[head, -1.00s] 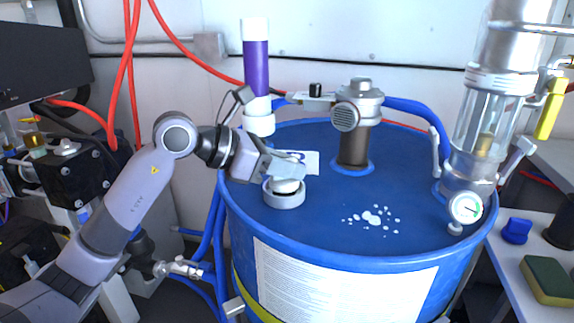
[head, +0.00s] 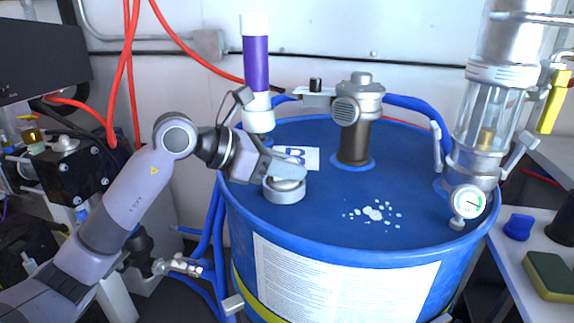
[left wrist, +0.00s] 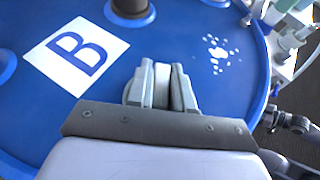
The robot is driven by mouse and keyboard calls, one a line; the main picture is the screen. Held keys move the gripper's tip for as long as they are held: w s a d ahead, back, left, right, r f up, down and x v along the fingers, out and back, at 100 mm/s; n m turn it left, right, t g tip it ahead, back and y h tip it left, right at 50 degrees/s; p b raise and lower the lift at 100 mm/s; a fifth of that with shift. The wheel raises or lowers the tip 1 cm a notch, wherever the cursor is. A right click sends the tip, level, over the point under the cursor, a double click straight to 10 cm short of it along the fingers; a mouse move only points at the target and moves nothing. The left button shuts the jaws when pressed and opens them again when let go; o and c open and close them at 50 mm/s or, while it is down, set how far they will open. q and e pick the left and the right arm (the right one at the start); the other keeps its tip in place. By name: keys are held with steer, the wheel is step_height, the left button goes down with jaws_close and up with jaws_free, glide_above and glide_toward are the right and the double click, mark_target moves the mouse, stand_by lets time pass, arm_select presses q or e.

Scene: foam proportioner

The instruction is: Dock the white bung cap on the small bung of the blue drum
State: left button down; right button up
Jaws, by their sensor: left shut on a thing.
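The blue drum (head: 330,215) stands upright in the middle of the head view. A short grey ring-shaped bung (head: 284,194) sits on its lid at the front left. My left gripper (head: 287,172) is directly over this ring, with its fingers shut on the white bung cap (head: 287,184). Only a sliver of the cap shows, at the ring's mouth; whether it is fully seated I cannot tell. In the left wrist view the fingers (left wrist: 165,88) have a pale piece of the cap (left wrist: 162,84) between them. My right gripper is not in view.
A purple-and-white tube (head: 256,70) stands behind the ring. A brown fitting with a metal head (head: 355,130) and a clear cylinder with a gauge (head: 482,125) rise from the lid. A label marked B (head: 300,156) and white spots (head: 372,213) lie flat on it.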

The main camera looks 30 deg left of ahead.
arm_select(q)
steer(key=c, duration=1.3)
jaws_free()
steer(key=shift+v, duration=1.15)
steer(key=shift+b+v, duration=0.5)
steer(key=shift+v, duration=1.2)
steer(key=shift+b+v, duration=0.75)
steer(key=shift+v, duration=1.2)
steer(key=shift+s+a+r, duration=0.3)
steer(key=shift+s+a, duration=0.1)
steer(key=shift+s, duration=0.1)
